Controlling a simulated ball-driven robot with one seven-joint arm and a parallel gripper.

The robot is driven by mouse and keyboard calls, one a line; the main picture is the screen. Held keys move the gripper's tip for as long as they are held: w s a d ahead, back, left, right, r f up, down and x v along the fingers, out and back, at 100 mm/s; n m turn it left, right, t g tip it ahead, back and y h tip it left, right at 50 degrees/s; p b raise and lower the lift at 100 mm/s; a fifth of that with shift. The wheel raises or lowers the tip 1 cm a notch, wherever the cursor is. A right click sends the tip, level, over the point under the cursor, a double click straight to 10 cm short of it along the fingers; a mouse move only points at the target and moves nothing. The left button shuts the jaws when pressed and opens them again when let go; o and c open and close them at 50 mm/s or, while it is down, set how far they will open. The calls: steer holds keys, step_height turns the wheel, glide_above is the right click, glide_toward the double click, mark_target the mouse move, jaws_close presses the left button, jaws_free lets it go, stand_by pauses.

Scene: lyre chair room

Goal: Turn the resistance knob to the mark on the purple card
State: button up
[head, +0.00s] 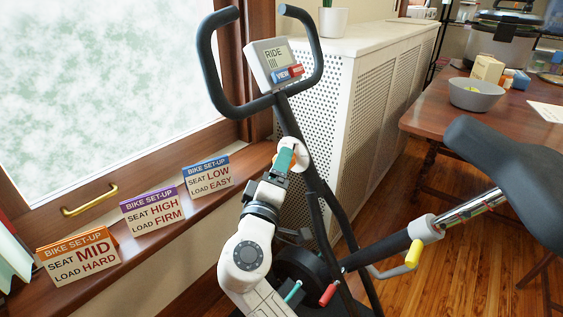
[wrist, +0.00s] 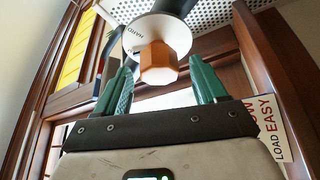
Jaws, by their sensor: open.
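The resistance knob is an orange six-sided grip (wrist: 158,62) on a white dial disc (wrist: 172,32), at the top centre of the wrist view. The word HARD shows upside down on the disc's left side; other marks are hidden or unreadable. In the head view the white disc (head: 303,153) sits on the bike's dark post, partly behind my gripper (head: 285,160). My gripper's green fingers (wrist: 161,84) are open, one on each side of the orange grip, with gaps showing. The purple card (head: 153,211) on the sill reads SEAT HIGH, LOAD FIRM.
An orange card (head: 78,258) and a blue card (head: 208,178) stand on the sill beside the purple one. The bike's handlebar (head: 211,70) and display (head: 273,65) rise above the knob. The white radiator cover (head: 360,100) is behind; the saddle (head: 510,170) is at right.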

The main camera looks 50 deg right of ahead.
steer(key=p+v, duration=0.1)
steer(key=v, duration=0.7)
steer(key=shift+a, duration=0.25)
steer(key=shift+s, duration=0.1)
